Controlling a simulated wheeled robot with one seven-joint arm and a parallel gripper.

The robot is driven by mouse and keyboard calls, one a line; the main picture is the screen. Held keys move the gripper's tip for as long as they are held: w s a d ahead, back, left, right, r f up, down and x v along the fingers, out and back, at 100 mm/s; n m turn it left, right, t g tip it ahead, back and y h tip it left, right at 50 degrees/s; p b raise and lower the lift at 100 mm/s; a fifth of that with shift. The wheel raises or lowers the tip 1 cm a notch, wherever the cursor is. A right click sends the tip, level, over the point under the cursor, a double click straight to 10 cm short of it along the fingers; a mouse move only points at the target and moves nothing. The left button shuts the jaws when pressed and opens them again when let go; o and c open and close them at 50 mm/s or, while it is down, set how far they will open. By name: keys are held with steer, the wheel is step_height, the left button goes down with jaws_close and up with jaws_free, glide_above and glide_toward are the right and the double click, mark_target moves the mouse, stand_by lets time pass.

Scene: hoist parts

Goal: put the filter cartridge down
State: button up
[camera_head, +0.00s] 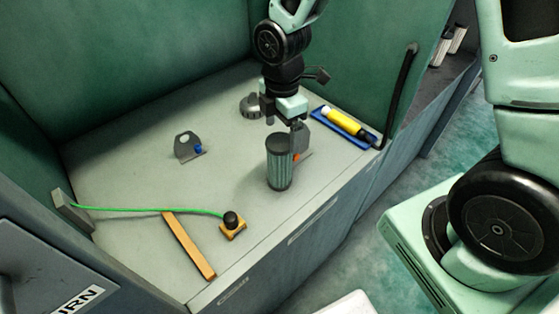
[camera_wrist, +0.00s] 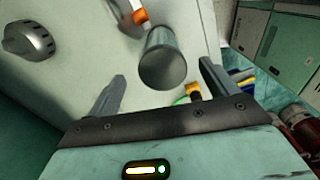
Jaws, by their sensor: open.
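The filter cartridge (camera_head: 279,164), a dark ribbed cylinder with grey ends, appears to stand upright on the grey bench top (camera_head: 130,180), near its front edge. My gripper (camera_head: 284,120) is just above it, pointing down. In the wrist view the cartridge's round end (camera_wrist: 163,69) shows between the two spread fingers (camera_wrist: 163,84) of my gripper. The fingers look apart from it, with a gap on both sides. Its underside is hidden.
A grey part with an orange piece (camera_head: 303,138) stands close behind the cartridge. A blue tray (camera_head: 318,116) holds a yellow cylinder (camera_head: 342,121). A bracket (camera_head: 185,147), a round grey part (camera_head: 250,106), an orange bar (camera_head: 188,245) and a black-knobbed block (camera_head: 232,226) with green cable lie around.

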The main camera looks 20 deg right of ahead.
mark_target(281, 140)
steer(key=f, duration=0.2)
steer(key=f+p, duration=0.1)
steer(key=f, duration=0.2)
steer(key=shift+s+a, duration=0.2)
steer(key=shift+w+f, duration=0.1)
steer(key=shift+f, duration=0.65)
steer(key=c, duration=1.7)
